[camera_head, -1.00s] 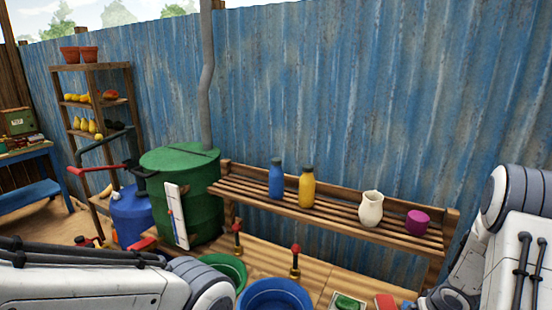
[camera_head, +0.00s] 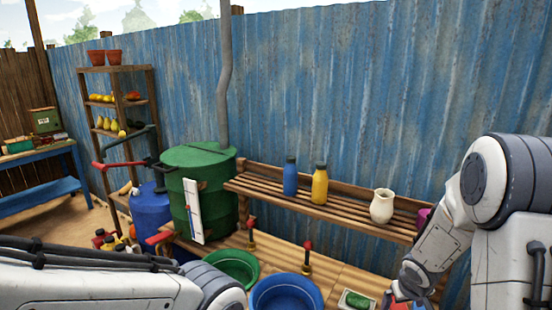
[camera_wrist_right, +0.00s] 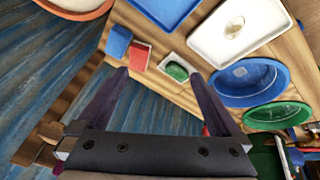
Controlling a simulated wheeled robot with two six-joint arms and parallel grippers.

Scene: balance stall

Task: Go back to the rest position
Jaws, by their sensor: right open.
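My right gripper (camera_wrist_right: 158,85) shows in the right wrist view with its two dark fingers spread apart and nothing between them. Beyond the fingertips are a white dish with a green piece of soap (camera_wrist_right: 177,71) and a red block (camera_wrist_right: 140,56). In the head view my right arm comes in from the right, its lower part reaching down near the shelf's right end; its fingers are not visible there. My left arm crosses the bottom left, and its gripper is outside the picture.
A blue basin (camera_head: 287,295) and a green basin (camera_head: 232,268) stand on the wooden counter. The slatted shelf (camera_head: 335,218) holds a blue bottle (camera_head: 290,178), a yellow bottle (camera_head: 320,185), a cream jug (camera_head: 383,206) and a purple cup (camera_head: 424,217), partly hidden by my arm. A green barrel (camera_head: 215,210) stands left.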

